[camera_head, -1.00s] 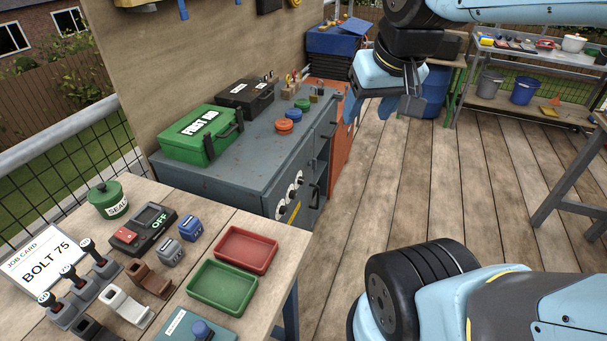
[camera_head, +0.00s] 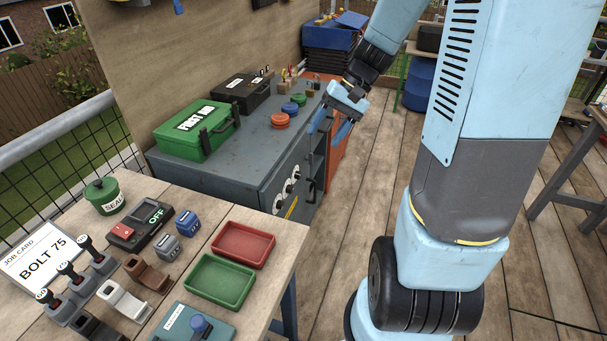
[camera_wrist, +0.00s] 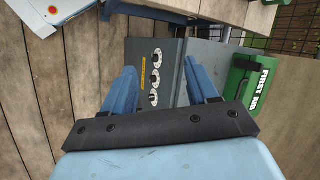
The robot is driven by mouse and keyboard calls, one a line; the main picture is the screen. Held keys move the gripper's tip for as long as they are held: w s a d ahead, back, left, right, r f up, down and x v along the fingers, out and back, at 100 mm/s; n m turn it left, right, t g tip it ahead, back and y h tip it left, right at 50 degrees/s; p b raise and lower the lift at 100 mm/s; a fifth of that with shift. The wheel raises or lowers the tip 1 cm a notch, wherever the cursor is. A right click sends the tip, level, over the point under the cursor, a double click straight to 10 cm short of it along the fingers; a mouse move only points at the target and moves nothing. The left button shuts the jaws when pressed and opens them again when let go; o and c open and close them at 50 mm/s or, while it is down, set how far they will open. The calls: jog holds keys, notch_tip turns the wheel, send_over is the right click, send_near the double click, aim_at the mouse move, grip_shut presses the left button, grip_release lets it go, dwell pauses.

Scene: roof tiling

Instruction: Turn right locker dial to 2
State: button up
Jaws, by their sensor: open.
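The grey locker (camera_head: 255,200) has a row of three round white dials on its front face. The right dial (camera_head: 297,171) is the one nearest its handle. In the wrist view the right dial (camera_wrist: 153,100) is the lowest of the three, closest to the gripper's palm. The middle dial (camera_head: 290,186) and left dial (camera_head: 278,203) sit beside it. Their pointer settings are too small to read. My gripper (camera_head: 329,127) is open and empty, in front of and above the locker's right part, apart from the dials. Its blue fingers (camera_wrist: 160,68) frame the dials in the wrist view.
On the locker top stand a green first aid box (camera_head: 195,132), a black case (camera_head: 243,93) and coloured round pieces (camera_head: 281,120). A black handle (camera_head: 311,190) juts from the front. The workbench (camera_head: 225,225) with trays stands at near left. The floor right of the locker is clear.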

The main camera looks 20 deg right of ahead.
jog(key=w+d+f+m+t+y, duration=0.1)
jog(key=w+d+f+m+y, duration=0.2)
jog(key=f, duration=0.5)
jog(key=w+d+f+m+t+y, duration=0.1)
jog(key=w+d+f+m+y, duration=0.1)
jog(key=w+f+y, duration=0.35)
jog(key=m+t, duration=0.9)
jog(key=t, duration=0.1)
send_near(300, 176)
jog(key=x, duration=0.8)
jog(key=shift+h, duration=0.35)
jog(key=shift+f, duration=0.15)
jog(key=c, duration=1)
jog(key=shift+d, duration=0.25)
jog(key=shift+c, duration=0.3)
jog(key=shift+a, duration=0.15)
